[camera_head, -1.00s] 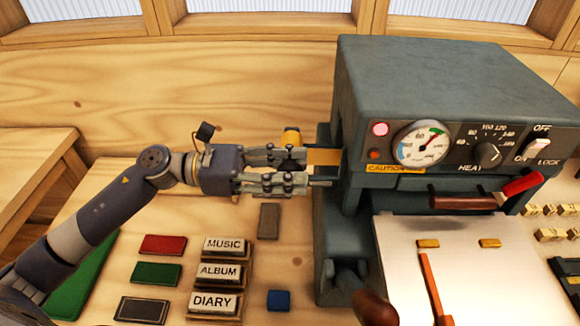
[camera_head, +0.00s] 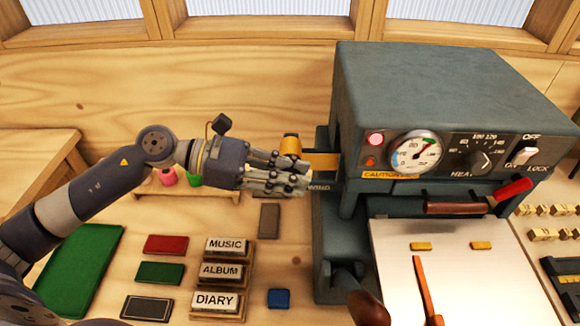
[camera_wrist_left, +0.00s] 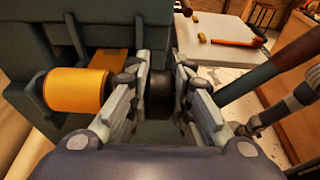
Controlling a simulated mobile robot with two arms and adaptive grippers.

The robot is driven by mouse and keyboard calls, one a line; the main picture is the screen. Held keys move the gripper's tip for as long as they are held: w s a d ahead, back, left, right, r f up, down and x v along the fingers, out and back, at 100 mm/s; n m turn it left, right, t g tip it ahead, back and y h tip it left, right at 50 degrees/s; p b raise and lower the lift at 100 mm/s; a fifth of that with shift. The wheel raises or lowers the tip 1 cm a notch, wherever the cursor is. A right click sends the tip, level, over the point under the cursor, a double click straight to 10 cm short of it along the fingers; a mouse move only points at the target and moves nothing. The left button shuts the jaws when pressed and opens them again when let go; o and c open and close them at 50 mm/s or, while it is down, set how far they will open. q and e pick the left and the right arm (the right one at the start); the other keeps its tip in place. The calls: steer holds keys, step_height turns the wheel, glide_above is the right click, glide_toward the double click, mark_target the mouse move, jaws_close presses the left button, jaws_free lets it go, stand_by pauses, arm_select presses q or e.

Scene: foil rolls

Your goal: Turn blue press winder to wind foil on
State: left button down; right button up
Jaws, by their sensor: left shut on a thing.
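The blue-grey press (camera_head: 440,90) stands at the right with a gold foil roll (camera_head: 290,146) on its left side. A gold strip of foil (camera_head: 325,162) runs from the roll into the press. My left gripper (camera_head: 292,183) is at the press's left side, just below and in front of the roll, beside the "WIND" lettering. In the left wrist view its fingers (camera_wrist_left: 160,90) are closed on a black round winder knob (camera_wrist_left: 158,98), with the gold roll (camera_wrist_left: 75,90) just left of them. The fingers hide most of the winder in the head view.
Stamp blocks MUSIC, ALBUM and DIARY (camera_head: 222,270) stand in a rack below my left arm. Pink and green rolls (camera_head: 168,176) stand behind it. The press's wooden-ended lever (camera_head: 368,308) juts forward. A grey jointed part (camera_wrist_left: 250,130), perhaps my right arm, shows in the left wrist view.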

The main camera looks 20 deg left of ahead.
arm_select(q)
steer(key=shift+d+r+g+y+p, duration=0.15)
steer(key=shift+g+y+p, duration=0.15)
steer(key=shift+y+p, duration=0.75)
steer(key=shift+f+y, duration=0.2)
steer(key=shift+y, duration=0.05)
steer(key=c, duration=1.4)
jaws_free()
steer(key=shift+c, duration=0.2)
steer(key=v, duration=1.2)
